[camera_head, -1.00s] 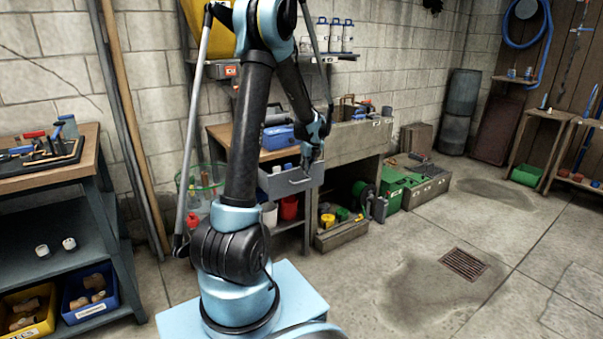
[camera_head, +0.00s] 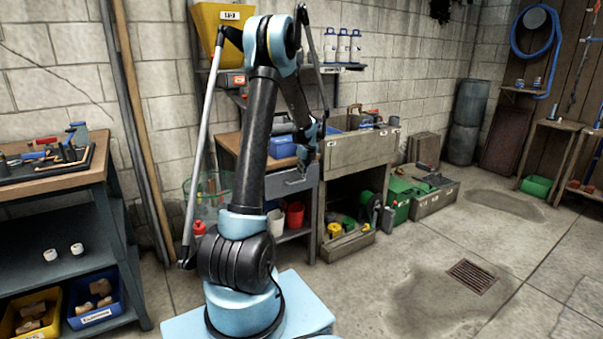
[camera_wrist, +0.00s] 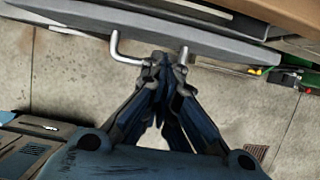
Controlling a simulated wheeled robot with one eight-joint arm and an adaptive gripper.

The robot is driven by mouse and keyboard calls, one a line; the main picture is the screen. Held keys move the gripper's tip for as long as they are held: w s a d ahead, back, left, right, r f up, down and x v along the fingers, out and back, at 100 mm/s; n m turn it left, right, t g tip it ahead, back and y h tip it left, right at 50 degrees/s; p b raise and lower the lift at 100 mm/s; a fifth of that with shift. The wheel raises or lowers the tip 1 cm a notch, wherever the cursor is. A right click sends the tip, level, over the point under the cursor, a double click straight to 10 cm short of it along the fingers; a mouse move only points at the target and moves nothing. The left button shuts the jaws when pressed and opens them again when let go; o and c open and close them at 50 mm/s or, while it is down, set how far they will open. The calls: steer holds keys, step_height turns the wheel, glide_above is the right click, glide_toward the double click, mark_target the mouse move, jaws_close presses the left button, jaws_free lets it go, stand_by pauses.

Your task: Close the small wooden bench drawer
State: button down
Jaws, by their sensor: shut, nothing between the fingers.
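The small bench drawer has a grey front (camera_head: 290,182) under the wooden bench top (camera_head: 281,150) in the head view. It sits close in under the top; I cannot tell whether it is fully flush. In the wrist view the drawer front (camera_wrist: 215,42) runs across the top, with a bent metal handle (camera_wrist: 115,46) on it. My gripper (camera_wrist: 162,58) is shut and empty, its fingertips at the handle, between its two posts and hiding part of it. Whether they touch it is unclear. In the head view my gripper (camera_head: 303,165) is just in front of the drawer, partly blending with my arm.
A blue box (camera_head: 283,146) stands on the bench top. White and red buckets (camera_head: 295,215) sit below the drawer. A tool cart (camera_head: 60,190) is at left. Open floor with a drain (camera_head: 472,277) lies at right.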

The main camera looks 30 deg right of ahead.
steer(key=s+r, duration=0.7)
steer(key=r, duration=0.2)
steer(key=t, duration=0.5)
glide_toward(309, 171)
steer(key=a+f, duration=0.3)
steer(key=f, duration=0.1)
steer(key=shift+w+a+f, duration=0.1)
steer(key=shift+w+f, duration=0.05)
steer(key=shift+w, duration=1.6)
steer(key=shift+w, duration=2.25)
